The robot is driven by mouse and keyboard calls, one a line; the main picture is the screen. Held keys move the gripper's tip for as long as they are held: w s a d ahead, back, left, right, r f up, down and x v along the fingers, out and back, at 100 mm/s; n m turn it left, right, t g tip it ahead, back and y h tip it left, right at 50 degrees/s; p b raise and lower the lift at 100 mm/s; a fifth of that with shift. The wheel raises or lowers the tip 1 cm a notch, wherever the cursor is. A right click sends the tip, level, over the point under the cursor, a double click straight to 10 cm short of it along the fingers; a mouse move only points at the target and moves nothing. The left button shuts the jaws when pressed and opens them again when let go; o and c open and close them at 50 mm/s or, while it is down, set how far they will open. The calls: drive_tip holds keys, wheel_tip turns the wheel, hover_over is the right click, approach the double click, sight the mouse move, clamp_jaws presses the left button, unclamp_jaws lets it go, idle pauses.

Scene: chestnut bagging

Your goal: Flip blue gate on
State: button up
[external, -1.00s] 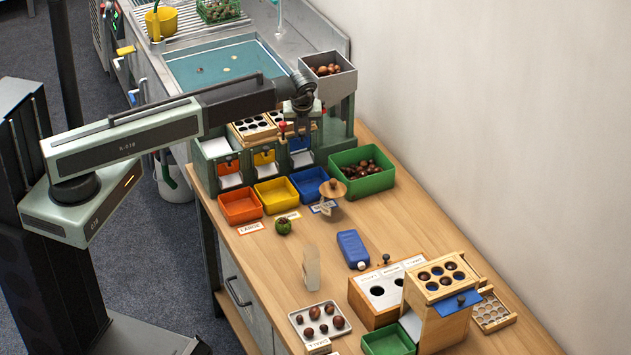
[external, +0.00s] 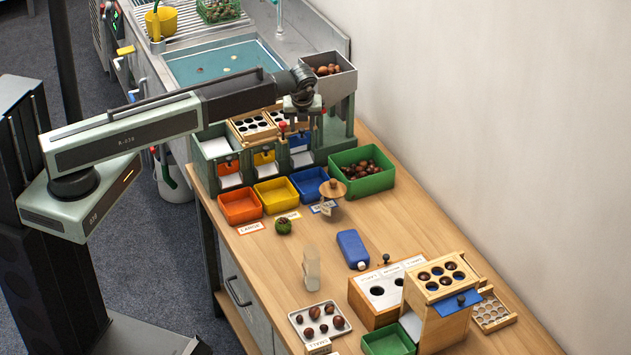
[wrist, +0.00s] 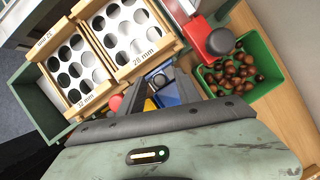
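The sorter (external: 203,139) stands at the back of the bench with orange, yellow and blue gates over matching trays. The blue gate (external: 299,142) is at the right end, above the blue tray (external: 312,184), and is partly hidden by my gripper (external: 303,118). In the wrist view, my gripper (wrist: 162,82) has its dark fingers apart, with a small grey knob and blue parts showing between and below them. Contact with the knob cannot be told. A red knob (wrist: 115,103) is to the left of the fingers.
Two wooden hole plates (wrist: 130,38) lie on the sorter. A red block with a dark knob (wrist: 217,41) is near the fingers at the right. A green bin (external: 362,184) of chestnuts stands right of the blue tray. Orange (external: 240,219) and yellow (external: 276,208) trays are at the left.

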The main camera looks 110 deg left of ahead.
drive_tip(key=p+v, duration=0.7)
drive_tip(key=shift+d+r, duration=0.15)
drive_tip(key=shift+r, duration=0.2)
